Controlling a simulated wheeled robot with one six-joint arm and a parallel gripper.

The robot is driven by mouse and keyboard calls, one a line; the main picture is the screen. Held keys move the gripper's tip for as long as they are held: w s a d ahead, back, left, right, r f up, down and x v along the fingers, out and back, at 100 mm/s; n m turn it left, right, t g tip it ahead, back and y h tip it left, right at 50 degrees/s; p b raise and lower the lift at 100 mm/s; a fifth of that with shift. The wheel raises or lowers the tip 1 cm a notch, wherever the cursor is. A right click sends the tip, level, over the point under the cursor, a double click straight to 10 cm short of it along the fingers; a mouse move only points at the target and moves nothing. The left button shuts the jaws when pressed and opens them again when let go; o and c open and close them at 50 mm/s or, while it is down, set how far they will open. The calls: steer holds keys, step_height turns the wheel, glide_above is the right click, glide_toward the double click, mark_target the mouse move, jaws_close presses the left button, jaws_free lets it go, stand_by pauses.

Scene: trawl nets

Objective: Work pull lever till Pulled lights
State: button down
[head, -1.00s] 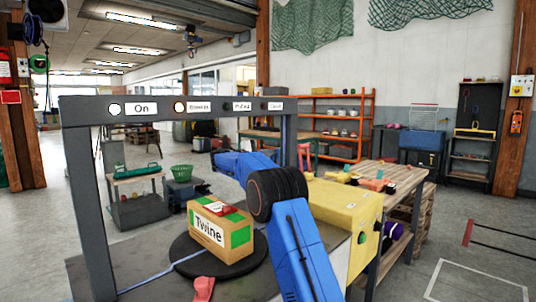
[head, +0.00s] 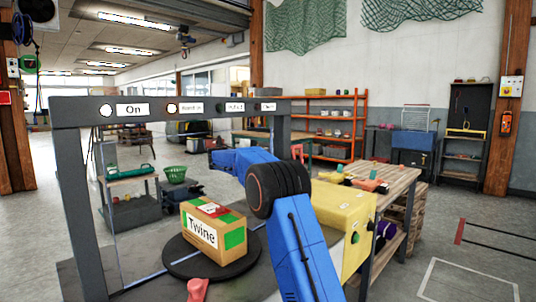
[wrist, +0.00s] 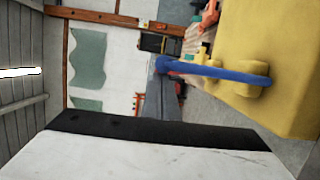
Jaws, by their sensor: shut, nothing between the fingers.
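A dark frame (head: 70,175) arches over the strapping table, its top bar carrying labelled lamps. The "On" lamp (head: 105,110) and the second lamp (head: 172,109) are lit; the third lamp (head: 220,108), whose label looks like "Pulled", is dark. A red lever-like handle (head: 198,290) shows at the bottom edge, partly cut off. A Twine box (head: 212,232) sits on a black round plate (head: 180,262). My gripper (head: 215,160) is shut and empty at the far end of my blue arm, small and partly hidden, apart from the red handle.
A yellow machine body (head: 340,215) with a green knob (head: 355,238) stands right of the box; it also shows in the wrist view (wrist: 285,60) with a blue band (wrist: 225,72). A wooden bench (head: 395,185) stands behind.

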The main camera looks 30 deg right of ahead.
steer(key=s+d+m+y, duration=0.1)
steer(key=s+d+m, duration=0.2)
steer(key=s, duration=0.6)
steer(key=shift+s+d+f+m, duration=0.15)
steer(key=shift+f+m, duration=0.3)
steer(key=shift+m, duration=0.05)
